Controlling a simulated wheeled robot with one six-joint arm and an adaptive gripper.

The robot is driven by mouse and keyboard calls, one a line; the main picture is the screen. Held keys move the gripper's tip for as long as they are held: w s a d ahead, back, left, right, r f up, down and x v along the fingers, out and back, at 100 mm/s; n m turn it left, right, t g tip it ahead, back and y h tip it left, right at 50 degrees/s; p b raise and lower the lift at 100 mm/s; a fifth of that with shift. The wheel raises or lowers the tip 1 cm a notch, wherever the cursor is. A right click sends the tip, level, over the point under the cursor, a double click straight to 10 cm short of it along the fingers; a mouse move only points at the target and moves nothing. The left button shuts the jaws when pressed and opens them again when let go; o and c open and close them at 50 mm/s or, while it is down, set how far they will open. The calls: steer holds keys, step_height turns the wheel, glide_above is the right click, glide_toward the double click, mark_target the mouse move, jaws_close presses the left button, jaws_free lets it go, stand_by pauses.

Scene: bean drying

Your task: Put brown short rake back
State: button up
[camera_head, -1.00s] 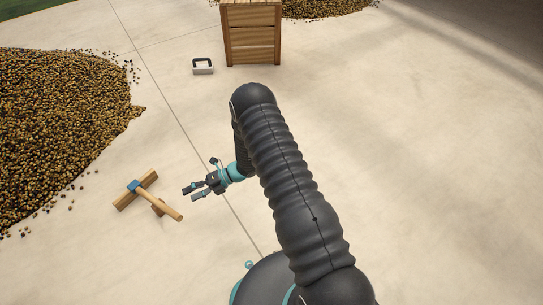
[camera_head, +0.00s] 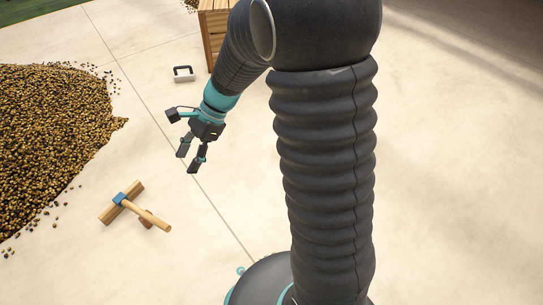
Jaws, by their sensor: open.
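The brown short rake (camera_head: 148,215) lies on the concrete floor at the lower left, near the bean pile. It has a wooden head, a blue joint and a short wooden handle pointing to the lower right. A small brown piece shows beneath or beside the handle; I cannot tell what it is. My gripper (camera_head: 189,163) is open and empty. It hangs above the floor, up and to the right of the rake in the picture, and is apart from it.
A large pile of beans (camera_head: 50,130) fills the left, with loose beans around its edge. A wooden crate (camera_head: 213,35) stands at the top, partly hidden by my arm. A small white and black object (camera_head: 183,75) sits left of it. The floor at right is clear.

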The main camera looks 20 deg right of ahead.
steer(key=s+d+r+n+t+h, duration=0.3)
steer(key=s+d+r+n, duration=0.3)
steer(key=s, duration=0.3)
steer(key=s+d+r+n+t+h, duration=0.4)
steer(key=s+d+r+n, duration=0.2)
steer(key=s+d+n, duration=0.2)
steer(key=shift+s+r+n+h, duration=0.35)
steer(key=shift+s+n, duration=0.15)
steer(key=shift+s, duration=0.2)
steer(key=shift+d, duration=0.1)
